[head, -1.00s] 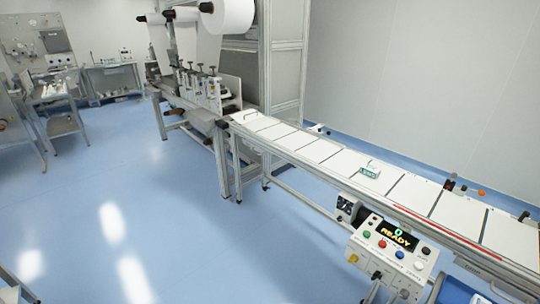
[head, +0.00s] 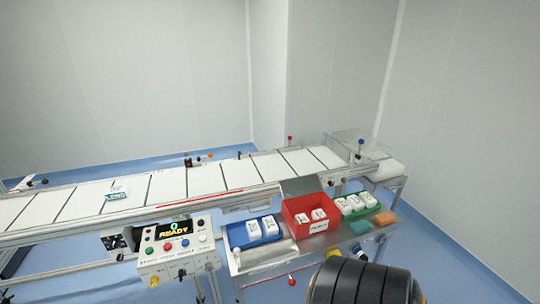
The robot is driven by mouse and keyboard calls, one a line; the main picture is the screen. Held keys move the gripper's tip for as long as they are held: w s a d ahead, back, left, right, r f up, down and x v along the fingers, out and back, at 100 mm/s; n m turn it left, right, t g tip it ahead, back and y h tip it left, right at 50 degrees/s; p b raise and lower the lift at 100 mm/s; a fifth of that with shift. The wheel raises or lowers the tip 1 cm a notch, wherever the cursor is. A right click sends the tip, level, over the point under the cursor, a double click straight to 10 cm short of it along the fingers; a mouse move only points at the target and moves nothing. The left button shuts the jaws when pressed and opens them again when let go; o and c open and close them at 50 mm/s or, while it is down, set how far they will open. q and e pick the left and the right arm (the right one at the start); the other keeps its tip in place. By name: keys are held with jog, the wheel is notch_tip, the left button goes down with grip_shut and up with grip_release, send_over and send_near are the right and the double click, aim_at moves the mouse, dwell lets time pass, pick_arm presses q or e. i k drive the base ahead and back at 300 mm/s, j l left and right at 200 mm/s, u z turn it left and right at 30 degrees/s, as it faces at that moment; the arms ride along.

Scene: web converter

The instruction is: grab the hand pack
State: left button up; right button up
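I cannot tell which item is the hand pack. A small white pack with green print (head: 117,190) lies flat on the conveyor at the left of the head view. Two white packs (head: 262,227) sit in a blue bin (head: 237,237) beside the conveyor. A red bin (head: 310,203) holds small white packs (head: 311,216), and a green bin (head: 371,207) holds several more (head: 349,204). Neither of my grippers is in view. A dark ribbed cylinder, apparently part of my arm, shows at the bottom right.
The conveyor (head: 233,175) runs across the view with white panels on it. A control box (head: 178,248) reading "READY" hangs on its near side. A teal block (head: 359,226) and an orange block (head: 384,218) lie by the bins. A clear cover (head: 352,143) stands at the conveyor's right end.

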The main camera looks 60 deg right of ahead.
aim_at(255, 234)
jog(key=z, duration=1.7)
jog(key=i+j+z, duration=0.1)
jog(key=j, duration=0.3)
jog(key=i+j+z, duration=0.1)
jog(key=i+j, duration=0.15)
jog(key=j, duration=0.2)
jog(key=i+j+z, duration=0.15)
jog(key=j, duration=0.25)
jog(key=i+j+z, duration=0.1)
jog(key=j, duration=0.35)
jog(key=i+j+z, duration=0.1)
jog(key=j, duration=0.35)
jog(key=i+j+z, duration=0.1)
jog(key=j, duration=0.35)
